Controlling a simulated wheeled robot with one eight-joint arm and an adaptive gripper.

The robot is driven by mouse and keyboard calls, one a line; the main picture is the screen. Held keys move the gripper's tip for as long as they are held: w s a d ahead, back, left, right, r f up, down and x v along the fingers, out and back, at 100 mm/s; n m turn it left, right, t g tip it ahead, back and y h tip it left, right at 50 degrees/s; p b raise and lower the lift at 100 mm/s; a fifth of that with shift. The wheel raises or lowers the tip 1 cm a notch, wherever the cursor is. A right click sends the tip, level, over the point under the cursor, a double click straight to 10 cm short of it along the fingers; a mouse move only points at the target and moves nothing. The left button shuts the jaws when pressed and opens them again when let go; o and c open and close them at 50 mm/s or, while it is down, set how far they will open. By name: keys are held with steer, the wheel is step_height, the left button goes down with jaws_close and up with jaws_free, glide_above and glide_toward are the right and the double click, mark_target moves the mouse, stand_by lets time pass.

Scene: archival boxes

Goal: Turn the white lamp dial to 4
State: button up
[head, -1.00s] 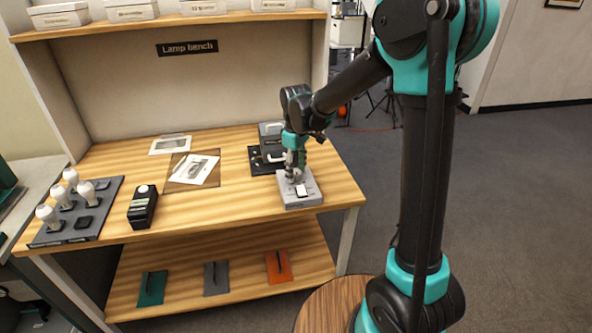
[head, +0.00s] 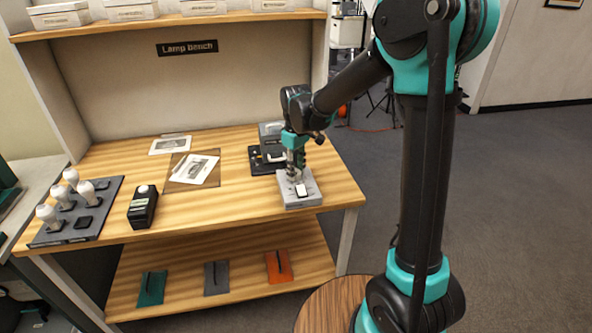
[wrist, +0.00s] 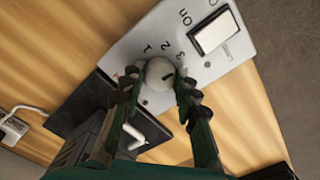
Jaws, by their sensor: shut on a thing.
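The white lamp dial (wrist: 157,70) is a round pale knob on a light grey control box (wrist: 146,40). Numbers 1, 2 and 3 show around its far side in the wrist view; a 4 is not readable. A short dark mark shows on the knob, but I cannot tell which number it points at. My gripper (wrist: 158,84) has its two dark fingers on either side of the dial and is shut on it. In the head view, my gripper (head: 294,174) reaches down to the control box (head: 301,202), hiding the dial.
A white rocker switch (wrist: 214,32) sits on the box near the word "On". A black mat (head: 262,170) with a grey device lies behind. A black meter (head: 142,208) and a tray of white bulbs (head: 103,212) stand left. The bench's middle front is clear.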

steer(key=m, duration=0.6)
steer(key=shift+m, duration=0.3)
stand_by(0.5)
steer(key=o, duration=1.2)
steer(key=shift+c, duration=0.2)
steer(key=shift+r, duration=0.1)
step_height(320, 180, up, 12)
steer(key=s+d+f+m+t, duration=0.2)
steer(key=s+d+f, duration=0.6)
steer(key=d, duration=0.4)
steer(key=s+d+f+m+t, duration=0.2)
steer(key=s+d+f, duration=0.6)
steer(key=s+d, duration=0.3)
steer(key=shift+d+f, duration=0.2)
steer(key=shift+d, duration=0.2)
